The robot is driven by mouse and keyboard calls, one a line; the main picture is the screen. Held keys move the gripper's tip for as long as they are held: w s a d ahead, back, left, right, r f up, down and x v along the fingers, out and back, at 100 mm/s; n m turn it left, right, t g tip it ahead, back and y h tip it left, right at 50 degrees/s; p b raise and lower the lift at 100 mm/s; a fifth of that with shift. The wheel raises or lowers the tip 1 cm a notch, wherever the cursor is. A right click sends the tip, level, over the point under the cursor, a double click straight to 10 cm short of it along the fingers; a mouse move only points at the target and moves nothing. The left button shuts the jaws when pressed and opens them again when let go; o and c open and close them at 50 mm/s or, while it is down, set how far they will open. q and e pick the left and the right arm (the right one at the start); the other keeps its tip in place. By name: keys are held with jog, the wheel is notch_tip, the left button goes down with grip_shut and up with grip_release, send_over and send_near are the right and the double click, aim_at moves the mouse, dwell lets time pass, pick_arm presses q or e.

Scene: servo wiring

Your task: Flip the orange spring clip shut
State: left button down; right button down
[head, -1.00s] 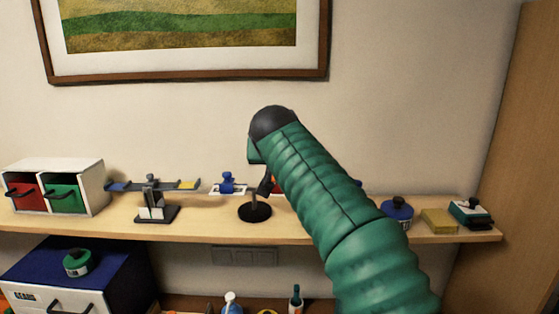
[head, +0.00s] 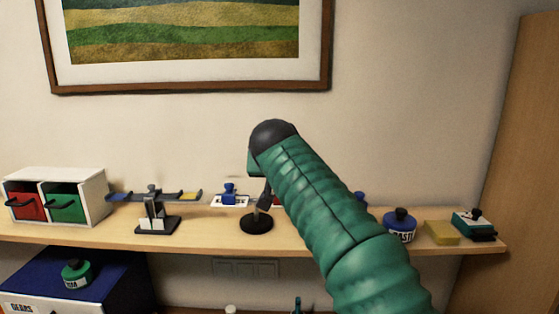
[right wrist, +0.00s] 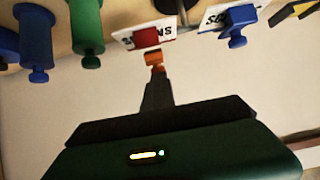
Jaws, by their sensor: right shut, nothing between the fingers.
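In the right wrist view a small orange piece, which looks like the spring clip (right wrist: 153,57), sits beside a red block (right wrist: 147,38) on a white lettered plate (right wrist: 126,37). My right gripper (right wrist: 158,70) is shut and empty, its tips right at the orange piece. I cannot tell whether they touch it, or how far the clip is swung. In the head view my green right arm comes in from the lower right and hides the clip and most of the gripper. My left gripper is not in view.
Near the clip, the wrist view shows a blue piece on another white plate (right wrist: 225,20), and green (right wrist: 87,35) and blue (right wrist: 36,45) knobbed pieces. On the shelf (head: 330,247) stand a drawer box (head: 95,182), a balance-like stand (head: 155,210), a black round base (head: 256,222) and a blue pot (head: 399,225).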

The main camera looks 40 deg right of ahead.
jog(key=shift+s+a, duration=0.1)
dwell(0.4)
jog(key=shift+s+a+r, duration=0.15)
jog(key=shift+s, duration=0.1)
jog(key=shift+s+a+r, duration=0.1)
jog(key=shift+s+r, duration=0.05)
jog(key=shift+s, duration=0.05)
